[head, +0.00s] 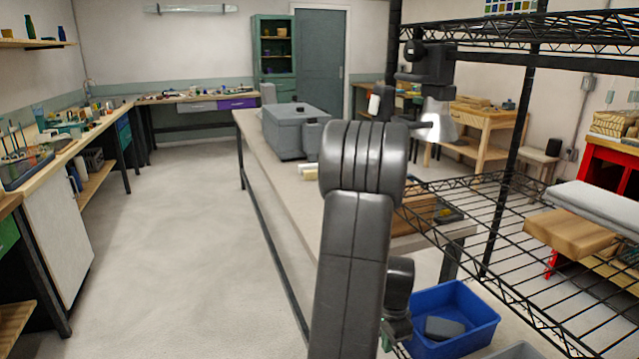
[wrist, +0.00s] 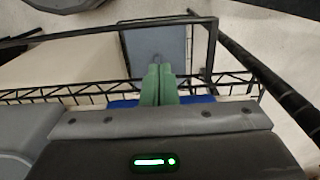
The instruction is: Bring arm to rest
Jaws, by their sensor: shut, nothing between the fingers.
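My gripper shows in the wrist view (wrist: 159,72), with its two green fingers pressed together and nothing between them. In the head view only a small green part of it shows low down, beside my dark wrist and largely hidden by my arm. My arm stands upright in the middle of the head view, bent at the top. The fingers are in front of a black wire shelf edge (wrist: 80,92) in the wrist view, with blue bin parts behind them. I cannot tell how far apart they are.
A blue bin (head: 471,340) holding a grey object (head: 444,328) stands right of my arm. A black wire rack (head: 500,230) fills the right side. A long bench (head: 262,150) with a grey box (head: 297,128) lies behind. The floor (head: 180,240) at left is clear.

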